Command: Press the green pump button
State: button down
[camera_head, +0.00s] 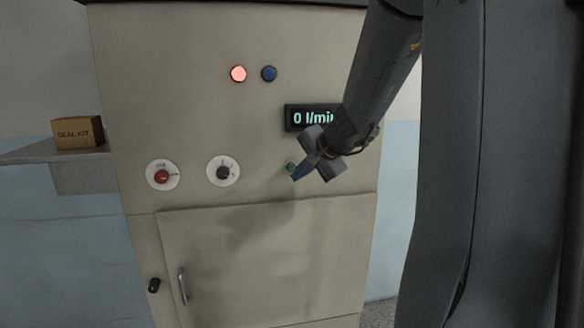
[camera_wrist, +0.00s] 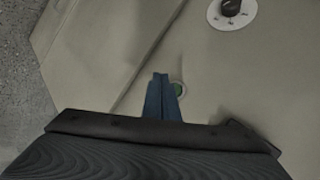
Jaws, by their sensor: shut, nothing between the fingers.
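The green pump button (camera_head: 291,167) sits low on the right of the beige cabinet front, below the display. My gripper (camera_head: 298,174) is shut and empty, with its blue fingertips beside the button and partly covering it in the head view. In the wrist view the shut fingers (camera_wrist: 161,78) point at the panel, and the green button (camera_wrist: 178,90) shows just right of their tips, partly hidden by them. I cannot tell whether the tips touch the panel or the button.
The display (camera_head: 311,117) reads 0 l/min. A red lamp (camera_head: 238,74) is lit beside a dark blue lamp (camera_head: 269,73). A red knob (camera_head: 162,176) and a black rotary knob (camera_head: 223,172) are left of the button. A seal kit box (camera_head: 79,133) sits on a shelf.

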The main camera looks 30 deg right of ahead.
jog(key=shift+w+d, duration=0.2)
jog(key=shift+w, duration=0.5)
jog(key=shift+w+d, duration=0.2)
jog(key=shift+w, duration=0.5)
dwell(1.0)
jog(key=shift+w+d+b, duration=0.1)
jog(key=shift+w+b, duration=0.2)
jog(key=shift+w, duration=0.1)
jog(key=shift+w+d, duration=0.15)
jog(key=shift+w, duration=0.25)
dwell(0.6)
jog(key=shift+s, duration=0.15)
jog(key=shift+s+a+b, duration=0.25)
jog(key=shift+s+b, duration=0.25)
jog(key=shift+s, duration=0.15)
jog(key=shift+s, duration=0.1)
jog(key=s, duration=0.2)
jog(key=s+a+b, duration=0.1)
jog(key=s, duration=0.1)
jog(key=shift+s+a, duration=0.2)
jog(key=shift+s, duration=0.1)
